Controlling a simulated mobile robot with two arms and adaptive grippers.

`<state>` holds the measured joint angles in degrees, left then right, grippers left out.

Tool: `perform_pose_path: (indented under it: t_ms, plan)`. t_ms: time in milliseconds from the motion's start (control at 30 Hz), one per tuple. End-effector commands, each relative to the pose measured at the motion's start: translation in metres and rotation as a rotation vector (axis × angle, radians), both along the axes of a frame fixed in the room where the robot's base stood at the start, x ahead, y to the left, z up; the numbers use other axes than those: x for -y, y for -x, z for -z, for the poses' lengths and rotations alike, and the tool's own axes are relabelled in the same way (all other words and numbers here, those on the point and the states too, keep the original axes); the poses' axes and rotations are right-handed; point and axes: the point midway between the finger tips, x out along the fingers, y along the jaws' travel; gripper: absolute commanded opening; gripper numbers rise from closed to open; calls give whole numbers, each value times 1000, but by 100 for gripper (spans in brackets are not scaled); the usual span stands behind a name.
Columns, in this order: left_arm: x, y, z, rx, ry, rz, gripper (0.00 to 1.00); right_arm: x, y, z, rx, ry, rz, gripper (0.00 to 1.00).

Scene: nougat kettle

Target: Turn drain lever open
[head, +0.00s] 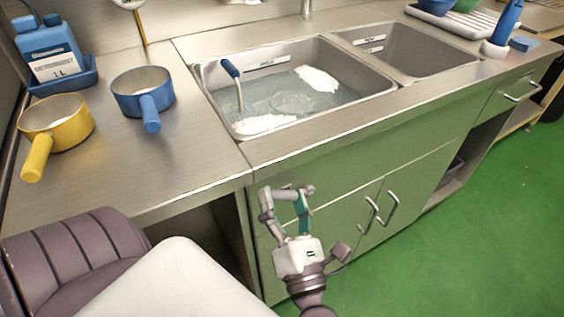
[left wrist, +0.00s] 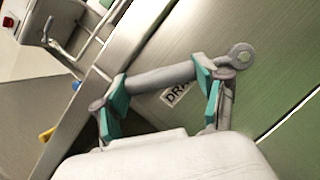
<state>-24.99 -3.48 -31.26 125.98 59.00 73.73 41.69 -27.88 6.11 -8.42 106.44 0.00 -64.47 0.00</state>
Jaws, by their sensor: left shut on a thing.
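The drain lever (left wrist: 160,78) is a grey bar on the front of the green cabinet below the sink, with a round eye-like end at right in the left wrist view. A partly hidden label starting "DRA" (left wrist: 178,95) is on the panel beside it. My left gripper (head: 287,196) is at the lever, its teal-padded fingers on either side of part of the bar, shut on it. In the head view the lever (head: 308,190) is small and partly hidden by the fingers. My right gripper is not in view.
The left sink basin (head: 375,84) holds water, white foam and a blue-handled rod (head: 231,69). A blue pot (head: 142,88) and a yellow pot (head: 55,122) stand on the counter to the left. Cabinet door handles (head: 390,208) stick out right of the gripper. Green floor at right is clear.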

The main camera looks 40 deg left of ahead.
Motion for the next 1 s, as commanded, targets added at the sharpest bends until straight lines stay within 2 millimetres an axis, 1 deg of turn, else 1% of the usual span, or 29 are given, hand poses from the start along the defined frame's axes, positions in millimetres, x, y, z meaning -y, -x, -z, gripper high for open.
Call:
perform_pose_path:
  t_ms: [200,467,500,567,600,633,667,1000]
  plan:
    - [0,-1,-1,-7,-4,1,9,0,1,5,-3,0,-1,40]
    - [0,-1,-1,-6,-3,1,9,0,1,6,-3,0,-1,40]
    - [0,-1,-1,-6,-3,1,73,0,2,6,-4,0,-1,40]
    - [0,-1,-1,-6,-3,1,83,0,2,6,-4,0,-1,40]
    - [0,0,-1,-6,-3,1,90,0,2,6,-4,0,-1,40]
    - [0,0,-1,-6,-3,1,95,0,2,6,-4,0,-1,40]
    - [0,0,-1,-6,-3,1,97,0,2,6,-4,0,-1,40]
    - [1,0,0,-7,-3,0,97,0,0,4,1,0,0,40]
